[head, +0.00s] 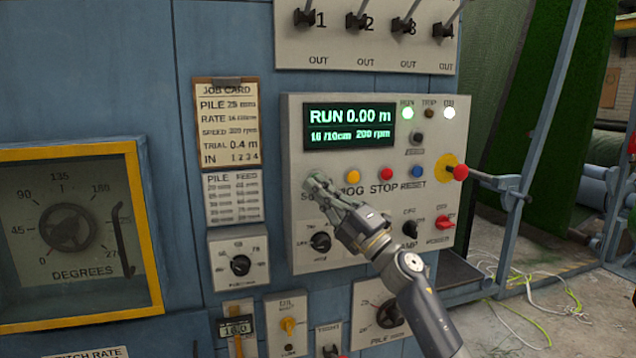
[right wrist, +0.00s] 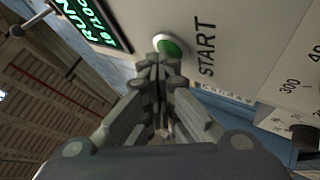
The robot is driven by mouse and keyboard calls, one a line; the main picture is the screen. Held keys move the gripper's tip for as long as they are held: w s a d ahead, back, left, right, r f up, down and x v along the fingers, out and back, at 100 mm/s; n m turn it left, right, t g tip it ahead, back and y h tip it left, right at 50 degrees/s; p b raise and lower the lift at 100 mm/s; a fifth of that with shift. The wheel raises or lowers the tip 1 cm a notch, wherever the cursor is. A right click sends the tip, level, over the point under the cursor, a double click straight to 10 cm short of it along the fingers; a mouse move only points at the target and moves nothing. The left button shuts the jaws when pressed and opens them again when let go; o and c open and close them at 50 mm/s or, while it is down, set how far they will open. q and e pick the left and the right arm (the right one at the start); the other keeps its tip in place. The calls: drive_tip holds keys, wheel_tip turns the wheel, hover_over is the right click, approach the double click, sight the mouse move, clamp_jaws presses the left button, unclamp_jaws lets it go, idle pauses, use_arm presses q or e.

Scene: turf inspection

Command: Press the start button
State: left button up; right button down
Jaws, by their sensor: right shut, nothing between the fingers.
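The green start button (right wrist: 172,46) shows in the right wrist view beside the word START, on the pale control panel (head: 440,109). My right gripper (head: 314,184) is shut and empty, with its fingertips at the button's place in the head view and hiding it there. In the right wrist view the fingertips (right wrist: 162,62) overlap the button's lower edge; I cannot tell whether they press it. The display (head: 349,127) reads RUN 0.00 m, 16 /10cm, 200 rpm. The lamp under RUN (head: 408,113) is lit green. My left gripper is not in view.
To the right on the panel are the yellow JOG (head: 353,174), red STOP (head: 383,173) and blue RESET (head: 416,172) buttons. A red mushroom knob (head: 460,172) on yellow sticks out farther right. Knobs and a red switch (head: 445,222) sit below. Cables lie on the floor at right.

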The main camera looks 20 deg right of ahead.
drive_tip(key=shift+s, duration=0.1)
idle(0.3)
drive_tip(key=shift+s+p, duration=0.55)
drive_tip(key=shift+s, duration=0.25)
drive_tip(key=s+p, duration=0.2)
drive_tip(key=s, duration=0.3)
drive_tip(key=shift+d+f, duration=0.1)
idle(0.4)
